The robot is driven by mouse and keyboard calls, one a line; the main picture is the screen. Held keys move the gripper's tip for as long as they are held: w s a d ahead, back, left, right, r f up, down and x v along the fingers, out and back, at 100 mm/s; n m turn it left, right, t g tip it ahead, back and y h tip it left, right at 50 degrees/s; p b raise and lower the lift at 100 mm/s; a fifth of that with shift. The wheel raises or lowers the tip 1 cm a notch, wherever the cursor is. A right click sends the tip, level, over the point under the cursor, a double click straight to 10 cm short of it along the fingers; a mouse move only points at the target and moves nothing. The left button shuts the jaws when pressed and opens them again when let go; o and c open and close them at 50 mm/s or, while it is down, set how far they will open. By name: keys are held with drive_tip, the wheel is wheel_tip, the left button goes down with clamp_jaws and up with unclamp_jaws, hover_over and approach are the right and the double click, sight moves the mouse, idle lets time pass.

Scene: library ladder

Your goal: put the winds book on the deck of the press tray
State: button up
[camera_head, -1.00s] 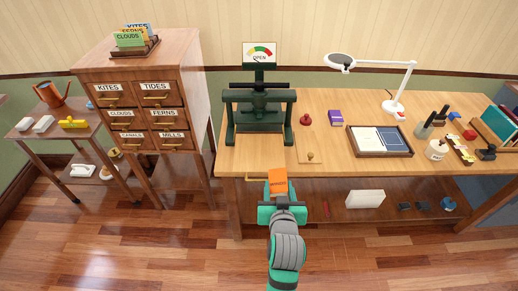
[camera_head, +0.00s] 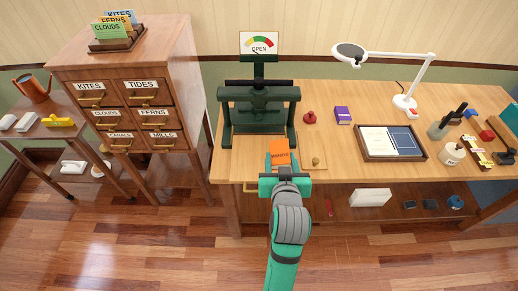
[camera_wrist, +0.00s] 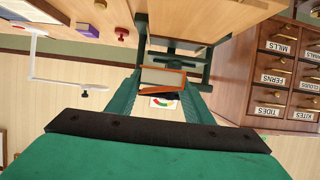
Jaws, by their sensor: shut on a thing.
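The orange winds book (camera_head: 280,150) is held upright in my gripper (camera_head: 283,163), in front of the press at the table's front edge. In the wrist view the book (camera_wrist: 163,79) shows its pale page edges and orange cover between the two green fingers (camera_wrist: 162,88). The press tray (camera_head: 312,147) is a flat wooden board with a small brass knob (camera_head: 316,161), partly hidden by my gripper and the book.
A red stamp (camera_head: 309,117), a purple book (camera_head: 343,114) and a framed tray (camera_head: 419,154) lie to the right of the press. A lamp (camera_head: 405,101) stands behind. A drawer cabinet (camera_head: 190,80) stands close on the left.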

drive_tip(key=w+a+f, duration=0.4)
drive_tip(key=w, duration=0.4)
hover_over(259, 159)
drive_tip(key=f, duration=0.4)
drive_tip(key=shift+s+d+f, duration=0.2)
drive_tip(key=shift+s+f, duration=0.1)
drive_tip(key=shift+s, duration=0.1)
drive_tip(key=shift+w+a+f, duration=0.25)
drive_tip(key=shift+w+f, duration=0.15)
drive_tip(key=shift+f, duration=1.65)
drive_tip(key=shift+f, duration=0.1)
drive_tip(key=o, duration=1.1)
